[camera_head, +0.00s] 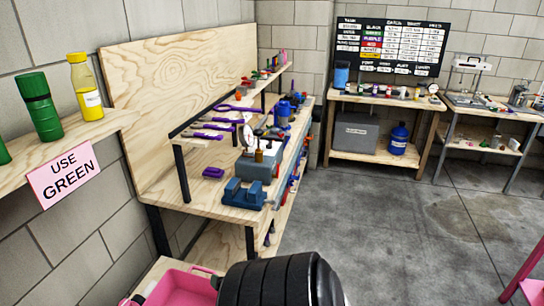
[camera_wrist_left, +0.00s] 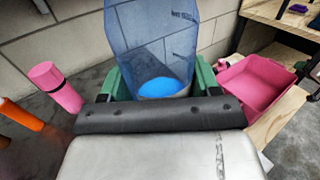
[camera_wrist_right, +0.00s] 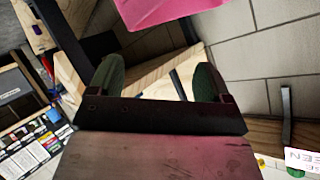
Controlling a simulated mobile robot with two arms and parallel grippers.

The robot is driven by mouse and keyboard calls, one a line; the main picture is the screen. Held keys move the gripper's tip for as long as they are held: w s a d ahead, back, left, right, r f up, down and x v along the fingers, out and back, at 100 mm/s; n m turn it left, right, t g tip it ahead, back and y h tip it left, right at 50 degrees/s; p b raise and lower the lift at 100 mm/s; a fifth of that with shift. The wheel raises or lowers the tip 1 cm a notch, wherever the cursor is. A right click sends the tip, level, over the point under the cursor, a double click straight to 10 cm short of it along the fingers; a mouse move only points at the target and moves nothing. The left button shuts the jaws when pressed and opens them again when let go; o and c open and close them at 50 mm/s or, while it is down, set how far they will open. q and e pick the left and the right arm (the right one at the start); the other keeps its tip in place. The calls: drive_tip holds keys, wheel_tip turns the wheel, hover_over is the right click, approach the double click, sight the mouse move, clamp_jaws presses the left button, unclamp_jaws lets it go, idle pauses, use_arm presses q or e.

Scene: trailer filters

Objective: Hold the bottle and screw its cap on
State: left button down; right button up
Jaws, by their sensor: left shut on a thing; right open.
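In the left wrist view, my left gripper (camera_wrist_left: 157,86) is shut on a translucent blue bottle (camera_wrist_left: 150,40), with a green finger on each side of it. A brighter blue patch shows low on the bottle, between the fingers. The top of the bottle is cut off by the frame edge. My right gripper (camera_wrist_right: 158,82) is open, its two green fingers wide apart with nothing between them. Neither gripper's fingers show in the head view. I cannot make out a loose cap for this bottle.
A pink bin (camera_head: 180,287) stands on wood at the lower left. A shelf (camera_head: 75,135) holds a green bottle (camera_head: 40,106) and a yellow bottle (camera_head: 86,88), above a "USE GREEN" sign (camera_head: 67,174). A workbench (camera_head: 215,207) carries a blue vise (camera_head: 243,194). Floor to the right is mostly clear.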

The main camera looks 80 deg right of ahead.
use_arm(q)
drive_tip(key=shift+a, duration=0.1)
use_arm(e)
drive_tip(key=s+a+f+m+g+h, duration=0.1)
drive_tip(key=s+a+f, duration=0.3)
drive_tip(key=s, duration=0.4)
drive_tip(key=s+a+f+m+g, duration=0.1)
drive_tip(key=s+a+f, duration=0.35)
drive_tip(key=s, duration=0.25)
drive_tip(key=s+a+f+n+g+y, duration=0.1)
drive_tip(key=a+f+n, duration=0.4)
drive_tip(key=a, duration=0.5)
drive_tip(key=s+a+f+n+g+y, duration=0.2)
drive_tip(key=a+f+n+y, duration=0.3)
drive_tip(key=a, duration=0.5)
drive_tip(key=s+a+f+n+g+y, duration=0.2)
drive_tip(key=a+f+n, duration=0.3)
drive_tip(key=a+n, duration=0.4)
drive_tip(key=shift+a+f+g+y, duration=0.25)
drive_tip(key=shift+a+g+y, duration=0.25)
drive_tip(key=shift+g, duration=0.3)
drive_tip(key=shift+s, duration=0.1)
